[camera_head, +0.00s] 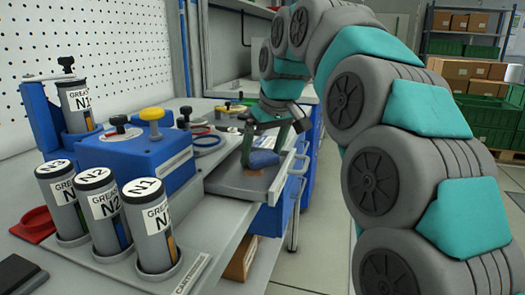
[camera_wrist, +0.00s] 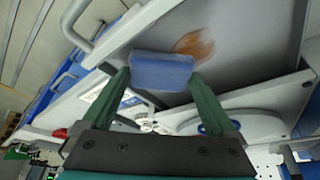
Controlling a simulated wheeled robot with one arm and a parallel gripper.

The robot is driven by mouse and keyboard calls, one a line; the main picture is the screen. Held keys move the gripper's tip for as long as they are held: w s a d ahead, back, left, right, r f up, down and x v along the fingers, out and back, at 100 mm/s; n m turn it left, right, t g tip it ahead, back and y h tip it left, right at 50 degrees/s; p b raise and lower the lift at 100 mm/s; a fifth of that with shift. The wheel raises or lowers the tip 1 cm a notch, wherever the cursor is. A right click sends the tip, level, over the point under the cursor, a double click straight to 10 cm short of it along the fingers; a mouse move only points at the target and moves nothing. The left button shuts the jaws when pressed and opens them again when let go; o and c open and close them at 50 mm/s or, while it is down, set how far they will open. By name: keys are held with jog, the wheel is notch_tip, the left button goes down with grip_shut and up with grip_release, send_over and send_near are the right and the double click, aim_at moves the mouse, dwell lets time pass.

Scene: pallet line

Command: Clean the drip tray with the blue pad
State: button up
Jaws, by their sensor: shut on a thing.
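The blue pad (camera_wrist: 161,71) is held between the two green fingers of my gripper (camera_wrist: 160,80) in the wrist view. In the head view the pad (camera_head: 264,159) is over the grey drip tray (camera_head: 222,181), with my gripper (camera_head: 272,150) above it. A brown stain (camera_wrist: 194,44) lies on the tray (camera_wrist: 250,60) just beyond the pad in the wrist view. A small part of the stain (camera_head: 252,172) shows below the pad in the head view. I cannot tell whether the pad touches the tray.
A blue block (camera_head: 135,153) with knobs is beside the tray. Blue drawers (camera_head: 273,218) lie below. A red dish (camera_head: 36,224) sits at far left.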

aim_at(249, 175)
jog(key=shift+s+a, duration=0.25)
jog(key=shift+s, duration=0.35)
jog(key=shift+s+a, duration=0.2)
jog(key=shift+s, duration=0.4)
jog(key=shift+s+a+f+b, duration=0.1)
jog(key=shift+s+a+b, duration=0.25)
jog(key=shift+s, duration=0.6)
jog(key=shift+s+a+b, duration=0.25)
jog(key=shift+s+a, duration=0.1)
jog(key=shift+s, duration=0.55)
jog(key=shift+r+p, duration=0.95)
jog(key=shift+r, duration=2.1)
jog(key=shift+r, duration=0.1)
